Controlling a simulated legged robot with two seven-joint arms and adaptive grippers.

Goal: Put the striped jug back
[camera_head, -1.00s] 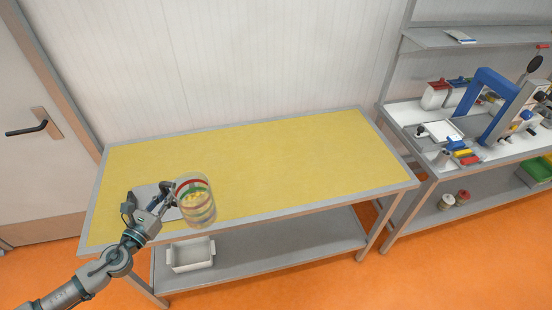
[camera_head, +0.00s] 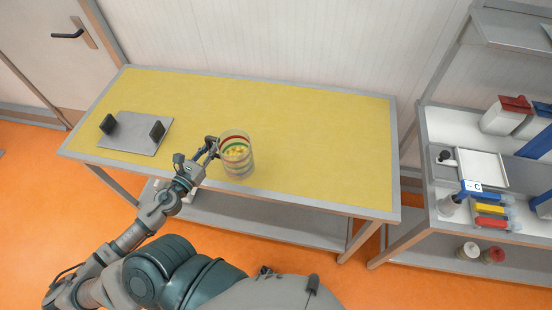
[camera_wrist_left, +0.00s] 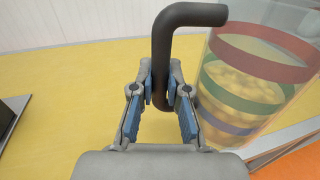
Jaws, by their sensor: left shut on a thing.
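The striped jug (camera_head: 237,153) is clear, with red, green and blue bands and yellow pieces inside. My left gripper (camera_head: 212,148) is shut on its dark handle and holds it upright at the table's front edge. In the left wrist view the jaws (camera_wrist_left: 160,95) close around the dark handle (camera_wrist_left: 164,55), with the jug body (camera_wrist_left: 255,80) to the right. I cannot tell whether the jug's base touches the table. A grey plate (camera_head: 133,142) with two black upright blocks lies on the table, left of the jug. My right gripper is not in view.
The yellow-topped table (camera_head: 300,120) is bare behind and right of the jug. A shelf bench (camera_head: 436,180) with bins, a white tray and coloured parts stands at the right. Two small jars (camera_head: 480,252) sit on its lower shelf.

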